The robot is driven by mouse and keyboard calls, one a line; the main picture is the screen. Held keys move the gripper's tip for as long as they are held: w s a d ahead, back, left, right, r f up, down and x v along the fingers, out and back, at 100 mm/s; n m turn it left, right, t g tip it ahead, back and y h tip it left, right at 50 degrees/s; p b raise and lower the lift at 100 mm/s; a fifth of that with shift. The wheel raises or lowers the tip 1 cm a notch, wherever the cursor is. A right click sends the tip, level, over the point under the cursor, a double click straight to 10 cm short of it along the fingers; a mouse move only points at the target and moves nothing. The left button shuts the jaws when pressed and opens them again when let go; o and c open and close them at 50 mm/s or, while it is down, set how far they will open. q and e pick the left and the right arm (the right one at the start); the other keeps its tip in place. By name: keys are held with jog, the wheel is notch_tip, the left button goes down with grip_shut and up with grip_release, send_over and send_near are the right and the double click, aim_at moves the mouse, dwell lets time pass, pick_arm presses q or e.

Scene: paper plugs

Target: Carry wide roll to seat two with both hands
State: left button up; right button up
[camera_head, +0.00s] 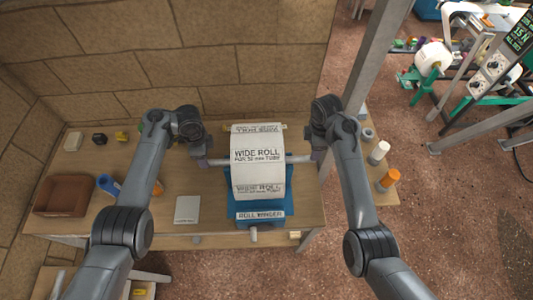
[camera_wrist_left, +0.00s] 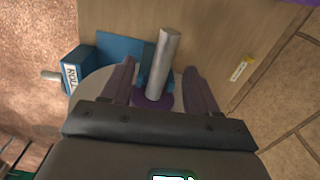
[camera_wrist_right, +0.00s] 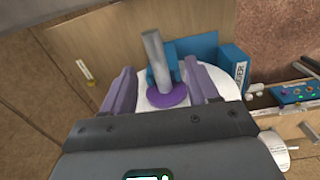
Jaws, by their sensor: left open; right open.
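The wide roll (camera_head: 258,174) is a white roll labelled WIDE ROLL, resting on the blue roll winder (camera_head: 262,214) on the table. A grey bar sticks out of both its ends. My left gripper (camera_head: 203,162) is at the bar's left end, and my right gripper (camera_head: 315,158) is at its right end. In the left wrist view the bar (camera_wrist_left: 163,65) stands between the open fingers (camera_wrist_left: 160,85), with a purple disc at its base. In the right wrist view the bar (camera_wrist_right: 156,60) also lies between open fingers (camera_wrist_right: 162,88). Seat two cannot be made out.
On the table (camera_head: 130,213) are a brown tray (camera_head: 65,195), a light grey pad (camera_head: 187,209) and a blue item (camera_head: 107,184) at left. White and orange bottles (camera_head: 388,180) stand at right. A metal post (camera_head: 372,60) rises behind my right arm. Green-framed machinery (camera_head: 432,67) stands farther off.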

aim_at(212, 165)
pick_arm(q)
jog(key=shift+w+d+r+m, duration=0.35)
jog(key=shift+w+r+m, duration=0.05)
jog(key=shift+w, duration=0.15)
pick_arm(e)
jog(key=shift+w+r+n, duration=0.25)
jog(key=shift+w+n, duration=0.05)
jog(key=shift+w, duration=0.35)
pick_arm(q)
jog(key=shift+s, duration=0.1)
pick_arm(e)
jog(key=shift+s, duration=0.1)
pick_arm(q)
jog(key=shift+f, duration=0.1)
pick_arm(e)
jog(key=shift+f, duration=0.1)
pick_arm(q)
jog(key=shift+f, duration=5.35)
pick_arm(e)
jog(key=shift+f, duration=5.3)
pick_arm(q)
grip_shut()
pick_arm(e)
grip_shut()
pick_arm(q)
jog(key=shift+r, duration=0.15)
pick_arm(e)
jog(key=shift+r, duration=0.15)
